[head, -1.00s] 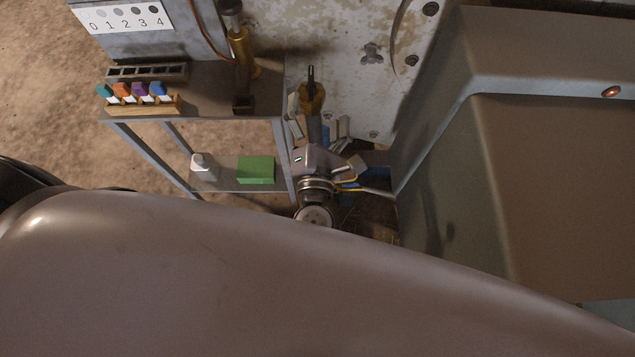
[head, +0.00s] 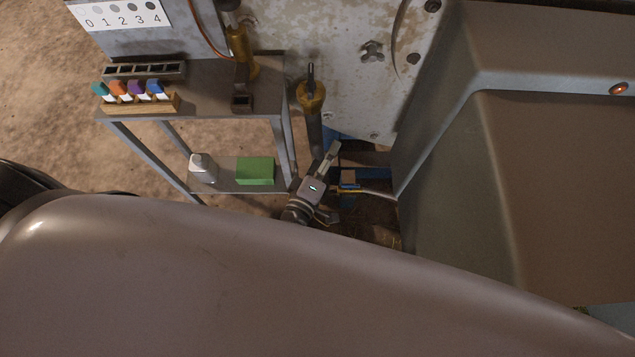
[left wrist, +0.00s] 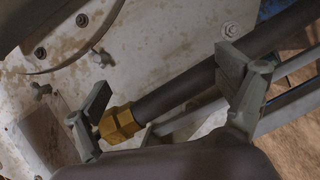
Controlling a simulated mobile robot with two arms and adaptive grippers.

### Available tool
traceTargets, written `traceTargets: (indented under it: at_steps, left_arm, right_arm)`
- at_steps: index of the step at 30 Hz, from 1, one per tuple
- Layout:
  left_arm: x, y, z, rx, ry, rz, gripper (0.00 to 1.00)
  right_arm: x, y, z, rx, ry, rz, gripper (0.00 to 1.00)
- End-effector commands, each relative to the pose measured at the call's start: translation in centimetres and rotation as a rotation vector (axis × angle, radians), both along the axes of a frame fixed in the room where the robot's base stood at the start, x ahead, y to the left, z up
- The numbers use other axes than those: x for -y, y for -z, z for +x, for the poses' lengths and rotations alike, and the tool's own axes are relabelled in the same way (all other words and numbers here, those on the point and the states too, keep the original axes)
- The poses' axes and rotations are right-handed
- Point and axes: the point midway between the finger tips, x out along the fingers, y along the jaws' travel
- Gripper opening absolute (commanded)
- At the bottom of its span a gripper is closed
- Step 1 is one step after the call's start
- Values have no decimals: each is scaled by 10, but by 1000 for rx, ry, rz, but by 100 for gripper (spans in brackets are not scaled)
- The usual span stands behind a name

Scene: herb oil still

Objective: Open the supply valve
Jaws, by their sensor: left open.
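No part is clearly marked as the supply valve. A brass fitting (head: 311,96) with a dark stem above it sits at the top of a dark pipe (head: 315,130) by the pale stained panel. The left wrist view shows a brass hex fitting (left wrist: 119,124) on a dark pipe (left wrist: 180,92). My left gripper (head: 343,184) is open below that pipe in the head view. My right gripper is not in view.
A metal stand (head: 205,104) at left holds coloured bottles (head: 128,91) in a rack and, lower, a green box (head: 256,171) and a white bottle (head: 202,167). A large grey-brown housing (head: 540,190) closes off the right. The pale panel (head: 345,40) stands behind.

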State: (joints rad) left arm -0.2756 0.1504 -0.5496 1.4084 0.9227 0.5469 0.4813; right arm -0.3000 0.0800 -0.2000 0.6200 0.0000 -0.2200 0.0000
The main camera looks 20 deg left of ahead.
Motion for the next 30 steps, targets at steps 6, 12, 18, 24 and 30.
traceTargets:
  at_steps: [6,12,18,24,30]
  left_arm:
    - [-4,42,-11,-67,66,149,91]
    - [-8,76,-23,-126,125,268,91]
    - [-12,98,-33,-166,164,341,91]
    - [-13,104,-35,-178,175,363,91]
    - [-13,104,-35,-178,175,363,91]
  right_arm:
    - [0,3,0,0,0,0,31]
    - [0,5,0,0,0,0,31]
    - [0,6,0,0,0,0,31]
    - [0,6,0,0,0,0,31]
    - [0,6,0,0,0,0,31]
